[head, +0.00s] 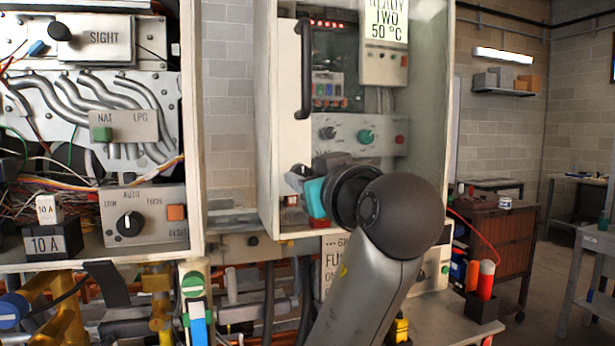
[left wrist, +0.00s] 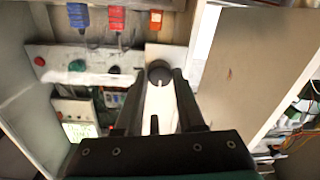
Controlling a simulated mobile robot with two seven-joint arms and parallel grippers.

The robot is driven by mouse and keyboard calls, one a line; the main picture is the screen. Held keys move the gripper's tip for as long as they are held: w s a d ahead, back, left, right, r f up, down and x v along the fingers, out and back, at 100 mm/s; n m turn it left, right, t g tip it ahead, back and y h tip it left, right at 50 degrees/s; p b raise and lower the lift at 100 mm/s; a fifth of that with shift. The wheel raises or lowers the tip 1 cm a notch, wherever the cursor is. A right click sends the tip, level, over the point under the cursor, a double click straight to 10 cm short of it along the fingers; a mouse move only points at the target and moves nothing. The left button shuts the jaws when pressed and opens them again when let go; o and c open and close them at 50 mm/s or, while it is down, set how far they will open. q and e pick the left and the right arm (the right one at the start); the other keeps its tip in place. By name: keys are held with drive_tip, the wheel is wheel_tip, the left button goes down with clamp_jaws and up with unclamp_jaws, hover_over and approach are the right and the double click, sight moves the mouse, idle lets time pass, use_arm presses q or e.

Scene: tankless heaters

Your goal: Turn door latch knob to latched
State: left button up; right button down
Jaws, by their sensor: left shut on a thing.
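The door latch knob (left wrist: 160,73) is dark and round, on a pale plate, in the left wrist view. The fingers of my left gripper (left wrist: 163,84) stand on both sides of it and are shut on it. In the head view my left gripper (head: 297,180) is at the lower left of the middle cabinet (head: 268,120), with its wrist and arm in front. The knob and most of its label are hidden there, so I cannot read which way it is turned. A black door handle (head: 304,68) is above. My right gripper is in neither view.
Inside the middle cabinet are a green knob (head: 366,136) and a red button (head: 400,139) on a pale panel. An open cabinet with wires and a heat dial (head: 130,223) stands at the left. A brown tool cart (head: 500,245) is at the right, with open floor beyond.

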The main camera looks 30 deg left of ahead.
use_arm(q)
clamp_jaws()
drive_tip(key=m+p, duration=0.4)
drive_tip(key=shift+r+m, duration=0.1)
drive_tip(key=shift+m, duration=0.2)
drive_tip(key=m+t+p, duration=0.1)
drive_tip(key=m+p, duration=1.1)
drive_tip(key=p, duration=0.1)
drive_tip(key=shift+m+p, duration=1.1)
drive_tip(key=shift+p, duration=0.35)
